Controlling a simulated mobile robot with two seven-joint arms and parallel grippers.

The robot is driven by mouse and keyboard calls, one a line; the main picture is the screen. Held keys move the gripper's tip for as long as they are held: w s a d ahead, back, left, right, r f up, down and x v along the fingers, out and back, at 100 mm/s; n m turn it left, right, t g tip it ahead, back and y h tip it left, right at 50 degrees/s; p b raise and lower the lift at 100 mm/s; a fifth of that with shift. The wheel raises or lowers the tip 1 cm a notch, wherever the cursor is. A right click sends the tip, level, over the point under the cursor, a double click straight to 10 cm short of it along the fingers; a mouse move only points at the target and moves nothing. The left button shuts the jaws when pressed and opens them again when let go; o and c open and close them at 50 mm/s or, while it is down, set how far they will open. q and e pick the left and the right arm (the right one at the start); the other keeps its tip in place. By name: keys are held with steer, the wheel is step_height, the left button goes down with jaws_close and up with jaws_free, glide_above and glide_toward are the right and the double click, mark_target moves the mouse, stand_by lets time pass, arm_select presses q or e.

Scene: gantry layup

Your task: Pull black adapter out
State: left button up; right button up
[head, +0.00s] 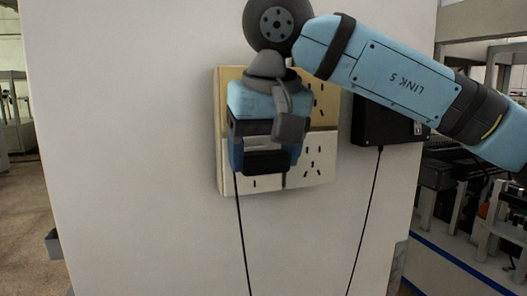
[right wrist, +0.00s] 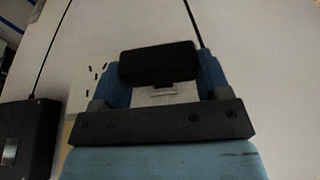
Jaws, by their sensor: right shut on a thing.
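The black adapter (head: 265,162) is between the blue fingers of my right gripper (head: 264,150), in front of the lower left part of the socket panel (head: 311,165). In the right wrist view the adapter (right wrist: 158,62) is a dark block with a finger on each side, and my right gripper (right wrist: 162,75) is shut on it. A thin black cord (head: 242,230) hangs below it. My gripper hides much of the panel, and I cannot tell whether the adapter's pins sit in a socket. My left gripper is not in view.
A black box (head: 385,122) is on the white wall (head: 120,130) right of the panel, with its own cord (head: 366,215) hanging down. The wall left of the panel is bare. Shelving with equipment (head: 465,180) stands at the right.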

mark_target(274, 159)
steer(key=shift+s+d+b, duration=0.25)
steer(key=shift+s+d, duration=0.05)
steer(key=shift+s, duration=0.55)
steer(key=shift+s+d+b, duration=0.25)
steer(key=shift+s, duration=0.6)
